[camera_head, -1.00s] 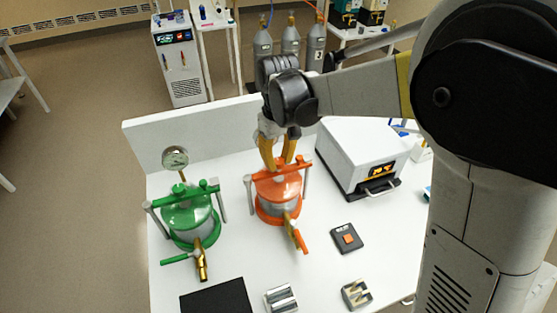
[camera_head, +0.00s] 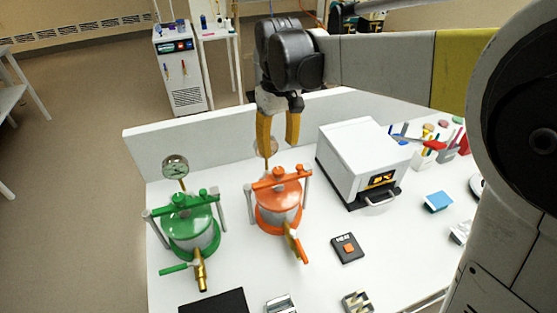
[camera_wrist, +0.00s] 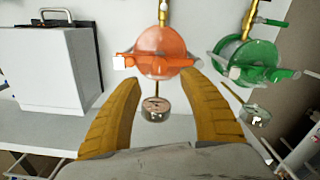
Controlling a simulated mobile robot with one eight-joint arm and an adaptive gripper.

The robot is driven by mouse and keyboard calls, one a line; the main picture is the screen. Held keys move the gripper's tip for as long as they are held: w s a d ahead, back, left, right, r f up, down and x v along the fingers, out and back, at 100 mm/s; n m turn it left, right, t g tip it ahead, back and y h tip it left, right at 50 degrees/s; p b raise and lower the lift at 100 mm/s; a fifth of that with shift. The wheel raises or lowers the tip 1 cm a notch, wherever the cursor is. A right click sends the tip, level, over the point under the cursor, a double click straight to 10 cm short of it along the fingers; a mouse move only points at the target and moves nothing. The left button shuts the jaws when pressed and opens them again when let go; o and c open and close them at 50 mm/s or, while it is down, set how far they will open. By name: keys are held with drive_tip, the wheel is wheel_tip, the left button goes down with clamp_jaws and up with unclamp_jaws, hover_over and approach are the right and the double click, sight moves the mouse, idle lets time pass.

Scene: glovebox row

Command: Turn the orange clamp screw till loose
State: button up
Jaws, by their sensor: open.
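The orange vessel (camera_head: 279,212) stands on the white table, with an orange clamp bar (camera_head: 279,180) across its lid. The clamp screw shows at most as a small raised part at the middle of the bar (camera_head: 278,172). My gripper (camera_head: 279,152), with two yellow fingers, is open and empty above and behind the lid, apart from it. In the wrist view the orange vessel (camera_wrist: 160,62) lies beyond the open fingers (camera_wrist: 160,110), its gauge (camera_wrist: 156,109) between them. A brass valve with an orange handle (camera_head: 297,243) is at its front.
A green vessel (camera_head: 190,228) with a gauge (camera_head: 175,167) stands to the left. A white box-shaped instrument (camera_head: 352,160) stands close on the right. A dark pad with an orange button (camera_head: 347,248) lies in front. A low white wall (camera_head: 205,140) backs the table.

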drive_tip(key=shift+r, duration=1.55)
drive_tip(key=s+d+f+m+t+b, duration=0.3)
drive_tip(key=s+d+f, duration=0.3)
drive_tip(key=s, duration=0.3)
drive_tip(key=s+d+f+m+t+b, duration=0.3)
drive_tip(key=s+d+f+b, duration=0.3)
drive_tip(key=s+d, duration=0.3)
drive_tip(key=shift+d+f+t, duration=0.2)
drive_tip(key=shift+f+t, duration=0.2)
drive_tip(key=shift+t, duration=0.2)
